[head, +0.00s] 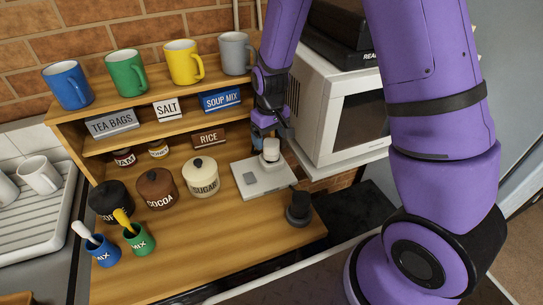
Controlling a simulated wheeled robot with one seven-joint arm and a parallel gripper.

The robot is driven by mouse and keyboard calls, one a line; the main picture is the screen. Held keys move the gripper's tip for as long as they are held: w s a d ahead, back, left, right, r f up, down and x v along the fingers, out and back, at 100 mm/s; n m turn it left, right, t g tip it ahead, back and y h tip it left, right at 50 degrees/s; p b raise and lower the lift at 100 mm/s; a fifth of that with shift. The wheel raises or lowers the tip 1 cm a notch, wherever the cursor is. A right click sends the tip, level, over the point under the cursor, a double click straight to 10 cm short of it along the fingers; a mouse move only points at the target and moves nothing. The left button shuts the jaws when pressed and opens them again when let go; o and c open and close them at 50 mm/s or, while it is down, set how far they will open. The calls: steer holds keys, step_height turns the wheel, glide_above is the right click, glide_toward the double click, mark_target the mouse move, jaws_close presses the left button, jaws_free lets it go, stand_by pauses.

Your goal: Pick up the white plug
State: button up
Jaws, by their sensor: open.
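The white plug (271,150) stands at the back right of a pale grey plate (278,184) on the wooden worktop. I cannot tell whether it is fixed in the plate or just rests there. My gripper (268,136) points down at the plug from above, with its fingers at or very close to the plug's top. The fingers are small here and partly hidden, and their contact with the plug cannot be made out. The jaws are open.
Sugar (201,178), cocoa (157,189) and black (110,202) jars stand left of the plate. A black knob-like object (299,209) is just in front. A white microwave (325,112) is close on the right. A shelf with mugs (184,62) rises behind.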

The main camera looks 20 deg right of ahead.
steer(key=shift+d+f, duration=0.15)
steer(key=shift+f, duration=2.55)
steer(key=c, duration=1)
